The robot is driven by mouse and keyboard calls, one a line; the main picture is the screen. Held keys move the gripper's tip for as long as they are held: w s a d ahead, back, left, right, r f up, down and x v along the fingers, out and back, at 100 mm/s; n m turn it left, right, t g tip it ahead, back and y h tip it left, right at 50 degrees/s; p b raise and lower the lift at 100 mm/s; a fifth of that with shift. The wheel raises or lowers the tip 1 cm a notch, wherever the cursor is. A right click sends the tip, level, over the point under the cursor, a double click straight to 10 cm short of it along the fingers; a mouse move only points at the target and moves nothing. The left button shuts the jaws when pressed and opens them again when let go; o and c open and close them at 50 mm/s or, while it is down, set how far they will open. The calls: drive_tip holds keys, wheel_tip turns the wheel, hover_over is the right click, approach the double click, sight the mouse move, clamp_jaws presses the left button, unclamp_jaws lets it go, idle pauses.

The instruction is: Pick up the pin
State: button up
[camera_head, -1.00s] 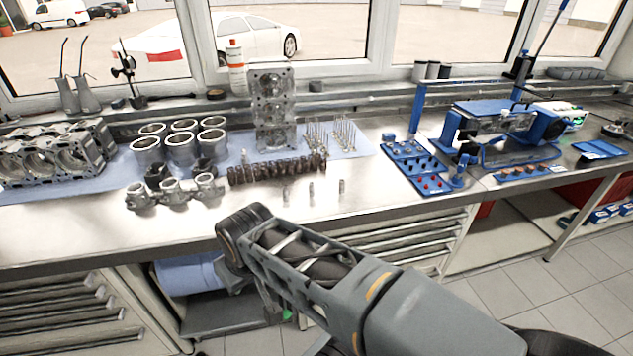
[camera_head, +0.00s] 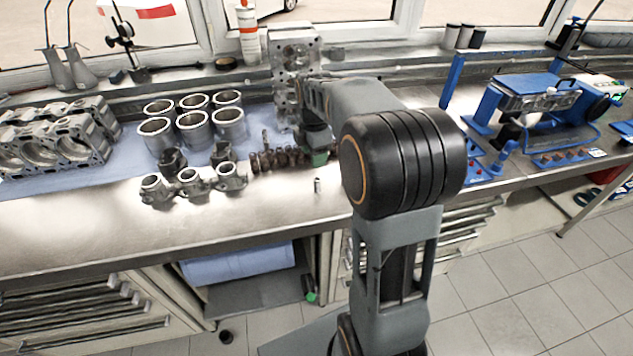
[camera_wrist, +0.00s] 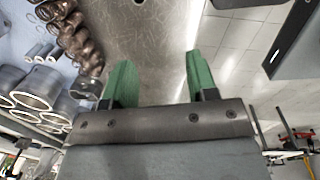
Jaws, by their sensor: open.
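A small silvery pin (camera_head: 317,185) stands upright on the bare metal bench top, just in front of the row of brown coils. My gripper (camera_head: 319,158) is above and behind it in the head view, pointing down, with green fingertips partly hidden by my arm. The pin and gripper look apart. In the wrist view my gripper (camera_wrist: 155,78) is open, with two green fingers well apart and only bench top between them. A small dark mark at the top edge of the wrist view is too cut off to identify as the pin.
Brown coils (camera_wrist: 75,40) lie close beside the left finger in the wrist view. Cylinder liners (camera_head: 193,128) and grey castings (camera_head: 191,181) stand left of the pin. The bench's front left (camera_head: 90,220) is clear. A blue fixture (camera_head: 535,90) stands right.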

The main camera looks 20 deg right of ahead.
drive_tip(key=w+d+f+n, duration=0.2)
drive_tip(key=w+d+n, duration=0.1)
drive_tip(key=n, duration=0.1)
drive_tip(key=p, duration=0.1)
hover_over(317, 179)
drive_tip(key=shift+g, duration=0.4)
wheel_tip(317, 179, down, 7)
drive_tip(key=shift+r, duration=0.1)
drive_tip(key=shift+f+p, duration=0.95)
drive_tip(key=shift+f, duration=2.35)
drive_tip(key=shift+c, duration=0.3)
clamp_jaws()
drive_tip(key=shift+r, duration=0.1)
